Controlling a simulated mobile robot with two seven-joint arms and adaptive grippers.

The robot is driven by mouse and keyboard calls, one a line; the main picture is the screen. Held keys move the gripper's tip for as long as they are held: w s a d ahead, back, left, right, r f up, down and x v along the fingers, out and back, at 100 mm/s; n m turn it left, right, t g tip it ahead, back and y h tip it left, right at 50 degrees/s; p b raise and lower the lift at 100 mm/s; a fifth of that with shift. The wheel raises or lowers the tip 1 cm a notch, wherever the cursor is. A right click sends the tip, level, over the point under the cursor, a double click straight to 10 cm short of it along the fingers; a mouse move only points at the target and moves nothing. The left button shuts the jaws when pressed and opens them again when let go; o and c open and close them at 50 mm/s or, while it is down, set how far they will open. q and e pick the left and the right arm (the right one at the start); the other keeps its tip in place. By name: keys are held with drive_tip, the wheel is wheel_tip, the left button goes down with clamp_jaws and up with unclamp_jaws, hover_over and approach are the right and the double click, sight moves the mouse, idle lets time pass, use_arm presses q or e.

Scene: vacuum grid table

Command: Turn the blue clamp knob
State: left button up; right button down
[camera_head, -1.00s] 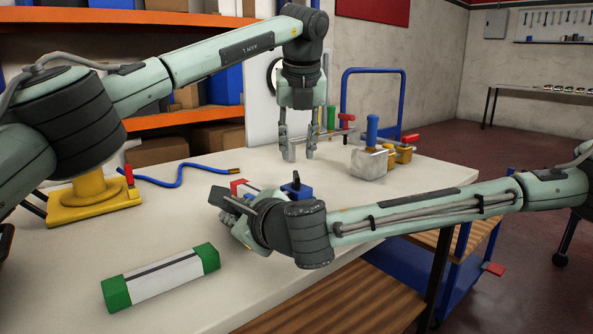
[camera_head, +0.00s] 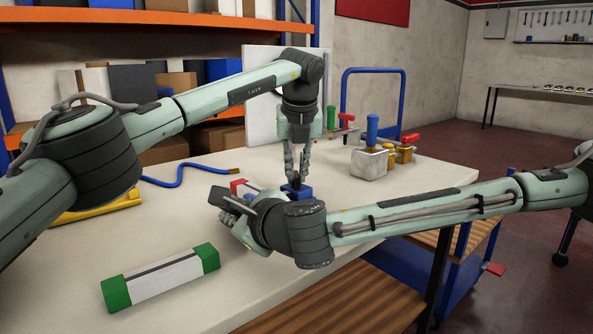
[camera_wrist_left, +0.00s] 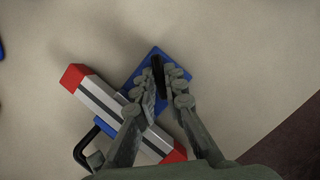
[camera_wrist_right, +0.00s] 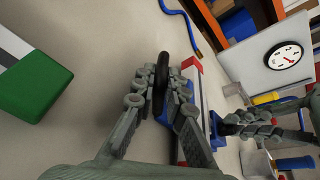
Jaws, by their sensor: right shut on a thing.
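The blue clamp (camera_head: 304,192) sits on the table, partly hidden behind my right wrist in the head view. It also shows in the left wrist view (camera_wrist_left: 140,68). Its black knob (camera_wrist_left: 158,70) stands between the fingertips of my left gripper (camera_head: 297,177), which points down with its fingers slightly apart, one on each side. Contact with the knob is hard to judge. A grey bar with red ends (camera_wrist_left: 105,97) lies against the clamp.
A green-ended white block (camera_head: 160,277) lies at the table's front left. A blue wavy rod (camera_head: 185,174) lies behind. A metal block with a blue-handled tool (camera_head: 369,161) stands back right. A white panel (camera_head: 262,95) stands at the back. The front middle is bare.

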use_arm(q)
drive_tip(key=shift+m, duration=0.3)
clamp_jaws()
drive_tip(key=shift+a+m+h, duration=0.1)
drive_tip(key=shift+m+h, duration=0.4)
drive_tip(key=shift+m, duration=0.4)
drive_tip(key=shift+w+m+h, duration=0.1)
drive_tip(key=shift+m+h, duration=0.6)
drive_tip(key=shift+m, duration=1.1)
drive_tip(key=o, duration=0.7)
unclamp_jaws()
drive_tip(key=shift+r, duration=0.1)
drive_tip(key=v, duration=1.2)
drive_tip(key=shift+w+a, duration=0.15)
drive_tip(key=shift+w, duration=0.05)
